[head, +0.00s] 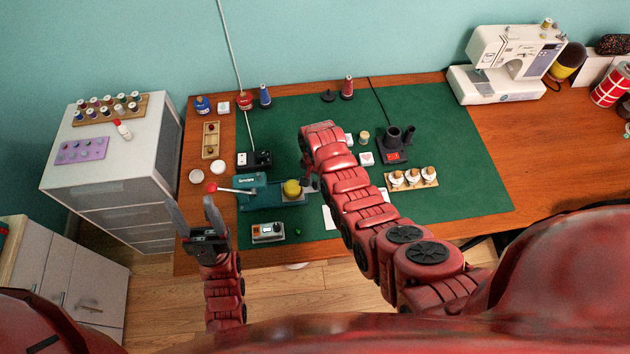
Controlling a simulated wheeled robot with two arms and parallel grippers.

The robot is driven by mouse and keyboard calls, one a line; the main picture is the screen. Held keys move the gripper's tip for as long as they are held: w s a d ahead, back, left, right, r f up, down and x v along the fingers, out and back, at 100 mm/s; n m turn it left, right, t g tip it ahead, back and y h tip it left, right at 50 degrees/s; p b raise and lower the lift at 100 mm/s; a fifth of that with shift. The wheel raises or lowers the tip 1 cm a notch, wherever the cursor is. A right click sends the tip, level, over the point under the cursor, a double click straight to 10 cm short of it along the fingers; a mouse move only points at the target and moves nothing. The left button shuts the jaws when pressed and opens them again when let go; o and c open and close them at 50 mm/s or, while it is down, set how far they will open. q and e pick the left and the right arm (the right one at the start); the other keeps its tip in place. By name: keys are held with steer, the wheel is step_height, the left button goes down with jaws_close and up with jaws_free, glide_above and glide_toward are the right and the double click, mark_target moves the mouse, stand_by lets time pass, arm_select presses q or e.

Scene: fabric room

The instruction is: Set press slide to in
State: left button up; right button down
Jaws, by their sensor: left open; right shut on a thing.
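The teal press (258,192) lies on the left part of the green mat, with a lever ending in a red knob (211,187) to its left. A round yellow piece (292,189) sits at its right end, where the slide is; how far in the slide stands is too small to tell. My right gripper (310,184) is at that right end, small and partly hidden by my arm. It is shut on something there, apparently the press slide. My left gripper (193,206) is open and empty, in front of the table's left edge, below the red knob.
A small grey device (268,232) stands in front of the press and a black box (254,160) behind it. White dishes (217,168) and a wooden tray (210,140) lie to the left. The mat's right side is clear.

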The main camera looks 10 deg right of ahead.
mark_target(286, 186)
steer(key=shift+a+f+b, duration=0.15)
steer(key=shift+a+b, duration=0.2)
steer(key=shift+a, duration=0.05)
steer(key=a+b, duration=0.5)
steer(key=a, duration=0.3)
steer(key=shift+a, duration=0.35)
steer(key=shift+r, duration=0.2)
steer(key=c, duration=0.7)
jaws_free()
steer(key=shift+a, duration=0.1)
steer(key=shift+r, duration=0.1)
